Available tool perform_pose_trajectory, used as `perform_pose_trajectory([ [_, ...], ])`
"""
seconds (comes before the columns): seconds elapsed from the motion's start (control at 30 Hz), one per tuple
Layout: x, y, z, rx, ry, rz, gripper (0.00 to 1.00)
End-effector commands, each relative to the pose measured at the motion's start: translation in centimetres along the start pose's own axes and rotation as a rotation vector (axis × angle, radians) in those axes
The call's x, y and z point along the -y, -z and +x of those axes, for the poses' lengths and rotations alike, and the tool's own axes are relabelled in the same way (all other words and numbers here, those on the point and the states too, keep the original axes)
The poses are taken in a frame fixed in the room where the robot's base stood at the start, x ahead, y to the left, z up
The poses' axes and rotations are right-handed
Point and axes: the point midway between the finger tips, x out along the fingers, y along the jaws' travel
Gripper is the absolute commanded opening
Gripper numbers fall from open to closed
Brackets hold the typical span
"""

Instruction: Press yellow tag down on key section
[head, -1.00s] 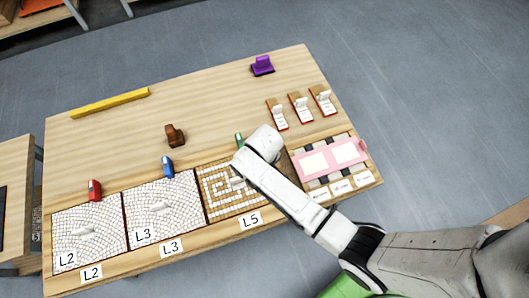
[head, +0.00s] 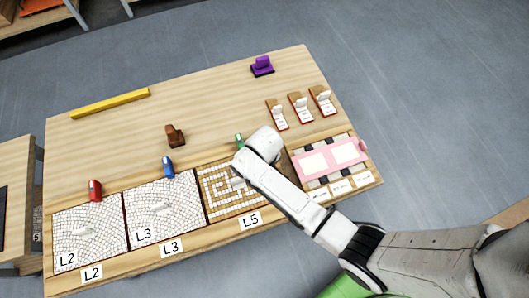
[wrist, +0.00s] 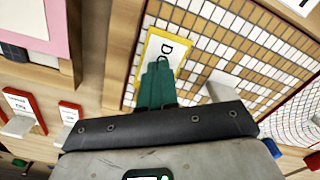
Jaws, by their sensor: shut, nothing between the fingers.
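The yellow-edged tag (wrist: 172,45) shows in the wrist view as a white card with a letter D. It lies at the edge of the tan-and-white mosaic panel (wrist: 225,30). My gripper (wrist: 162,64), with dark green fingers, is shut and empty, its tips over the tag's lower part. I cannot tell whether the tips touch it. In the head view the same panel (head: 219,206) sits behind the L5 label, and my arm hides the tag and the fingers. Which part of the panel is the key section is not clear.
A white block (wrist: 222,86) stands on the panel beside the fingers. A pink frame (head: 351,154) lies to the right, with red-edged cards (head: 301,108) behind it. Two white panels lie to the left. Red, blue and brown (head: 175,135) pieces stand behind; the back middle is clear.

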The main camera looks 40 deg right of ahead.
Motion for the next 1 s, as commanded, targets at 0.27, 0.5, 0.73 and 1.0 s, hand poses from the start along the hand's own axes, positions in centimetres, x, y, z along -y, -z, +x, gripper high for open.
perform_pose_trajectory([
  [0.27, 0.0, 0.0, -2.4, 0.000, 0.000, 0.000, 0.00],
  [0.5, 0.0, 0.0, -4.0, 0.000, 0.000, 0.000, 0.00],
  [0.73, 0.0, 0.0, -5.6, 0.000, 0.000, 0.000, 0.00],
  [1.0, 0.0, 0.0, -7.3, 0.000, 0.000, 0.000, 0.00],
])
